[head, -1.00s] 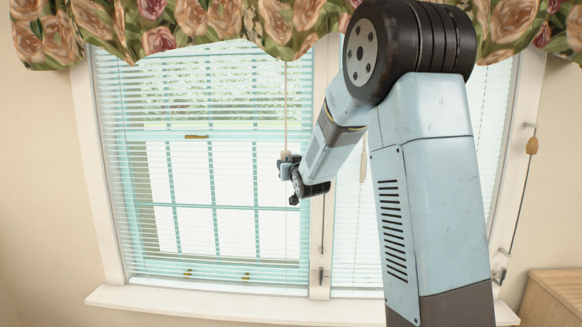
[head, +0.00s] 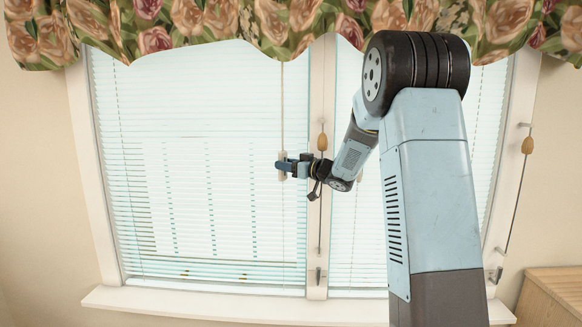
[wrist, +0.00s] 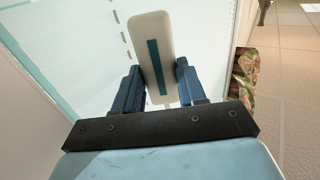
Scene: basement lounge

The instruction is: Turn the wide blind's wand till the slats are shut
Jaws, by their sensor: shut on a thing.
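The wide blind (head: 200,160) covers the left window in the head view. Its slats are tilted nearly flat; only faint broken strips of the window bars show between them. The wand (head: 282,110) hangs as a thin pale rod near the blind's right side. My gripper (head: 282,167) is at the wand's lower end. In the wrist view, the wand's pale handle (wrist: 150,45), with a teal stripe, stands between the two blue fingers of my gripper (wrist: 158,75), which is shut on it. The handle looks turned slightly relative to the palm.
A narrower blind (head: 350,230) hangs on the right, partly hidden by my arm. A floral valance (head: 290,25) runs above. A wooden cabinet (head: 550,295) stands lower right.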

